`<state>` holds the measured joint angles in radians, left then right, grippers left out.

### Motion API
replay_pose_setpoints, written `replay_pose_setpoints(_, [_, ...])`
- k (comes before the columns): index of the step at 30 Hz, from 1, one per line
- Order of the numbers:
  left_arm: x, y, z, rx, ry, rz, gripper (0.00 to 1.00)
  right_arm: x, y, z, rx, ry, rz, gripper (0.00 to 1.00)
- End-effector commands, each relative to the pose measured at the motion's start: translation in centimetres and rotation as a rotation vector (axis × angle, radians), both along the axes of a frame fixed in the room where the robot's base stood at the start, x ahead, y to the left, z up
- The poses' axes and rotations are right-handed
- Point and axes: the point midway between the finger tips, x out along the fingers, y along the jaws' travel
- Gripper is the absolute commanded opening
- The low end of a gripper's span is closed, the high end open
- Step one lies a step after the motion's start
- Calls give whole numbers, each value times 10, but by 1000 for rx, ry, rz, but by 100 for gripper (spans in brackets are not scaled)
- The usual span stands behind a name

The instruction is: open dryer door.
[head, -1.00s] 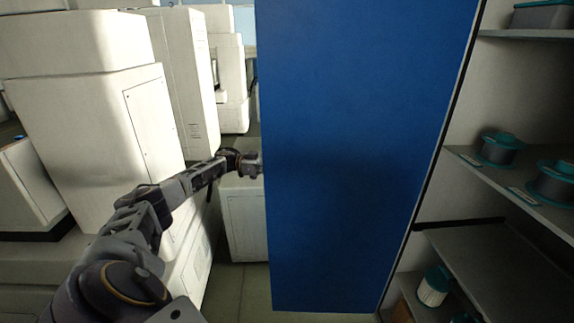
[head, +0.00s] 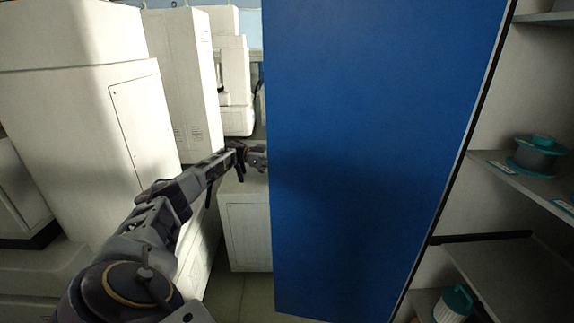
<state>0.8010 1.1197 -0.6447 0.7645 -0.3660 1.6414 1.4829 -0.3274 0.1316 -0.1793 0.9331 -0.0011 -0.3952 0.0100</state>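A tall blue door (head: 365,150) fills the middle of the head view. It stands open, swung out from a cabinet with shelves on the right. My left arm reaches in from the lower left, and my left gripper (head: 262,158) is at the door's left edge. Its fingertips are hidden behind or against that edge, so I cannot tell whether it is shut on anything. No handle shows on the visible face. My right gripper is not in view.
Inside the cabinet are shelves (head: 535,187) with a teal-and-grey spool (head: 538,155) and a white-and-teal filter (head: 453,304). White machine housings (head: 80,110) stand close along the left. A strip of floor (head: 243,295) shows between them and the door.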

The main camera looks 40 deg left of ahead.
Motion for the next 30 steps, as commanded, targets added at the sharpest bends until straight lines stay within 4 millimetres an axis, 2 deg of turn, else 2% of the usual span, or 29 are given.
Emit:
replay_pose_setpoints(10, [-1, 2, -2, 4, 8, 2, 0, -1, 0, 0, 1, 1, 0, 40])
replay_pose_setpoints(11, [-1, 2, -2, 4, 8, 2, 16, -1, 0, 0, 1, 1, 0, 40])
replay_pose_setpoints(15, [-1, 1, -1, 3, 6, 2, 34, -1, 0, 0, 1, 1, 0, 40])
replay_pose_setpoints(16, [-1, 1, -1, 2, 4, 2, 35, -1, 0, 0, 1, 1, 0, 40])
replay_pose_setpoints(30, [-1, 3, 0, 1, 2, 1, 35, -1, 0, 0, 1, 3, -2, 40])
